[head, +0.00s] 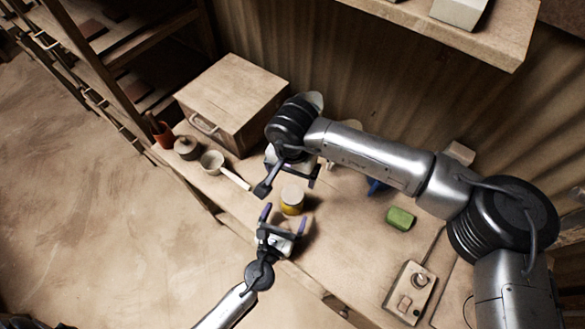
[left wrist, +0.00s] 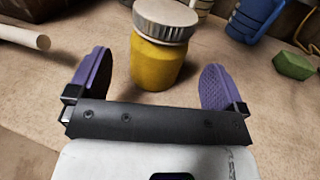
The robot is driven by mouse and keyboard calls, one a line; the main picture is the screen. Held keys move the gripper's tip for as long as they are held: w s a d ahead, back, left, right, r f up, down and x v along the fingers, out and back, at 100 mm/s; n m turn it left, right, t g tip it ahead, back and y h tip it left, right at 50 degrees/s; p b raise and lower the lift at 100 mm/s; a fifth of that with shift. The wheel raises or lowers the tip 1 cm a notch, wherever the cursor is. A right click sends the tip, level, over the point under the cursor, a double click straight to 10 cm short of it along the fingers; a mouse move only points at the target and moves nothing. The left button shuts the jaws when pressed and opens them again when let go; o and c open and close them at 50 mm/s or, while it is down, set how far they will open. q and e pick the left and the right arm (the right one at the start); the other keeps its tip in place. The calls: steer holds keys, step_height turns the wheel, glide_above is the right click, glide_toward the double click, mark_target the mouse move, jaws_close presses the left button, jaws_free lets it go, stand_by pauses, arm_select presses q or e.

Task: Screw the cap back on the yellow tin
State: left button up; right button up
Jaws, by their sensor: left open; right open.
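The yellow tin (head: 291,208) stands upright on the workbench. Its pale grey ribbed cap (head: 293,193) sits on its top; it also shows in the left wrist view (left wrist: 166,18), where the tin (left wrist: 158,66) is between my finger pads and clear of both. I cannot tell how tightly the cap is seated. My left gripper (head: 284,219) is open at the front side of the tin, with its purple-padded fingers pointing toward it. My right gripper (head: 287,185) is open and empty, just behind the tin in the head view, its fingers apart.
A wooden box (head: 232,95) stands at the back left, with a red cup (head: 162,134), a dark pot (head: 187,147) and a pale pan (head: 212,162) beside it. A green block (head: 399,219) and a control box (head: 410,292) lie right. The bench between tin and control box is clear.

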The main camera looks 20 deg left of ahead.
arm_select(q)
steer(key=s+b, duration=0.1)
steer(key=s, duration=0.7)
steer(key=shift+d, duration=0.15)
stand_by(0.3)
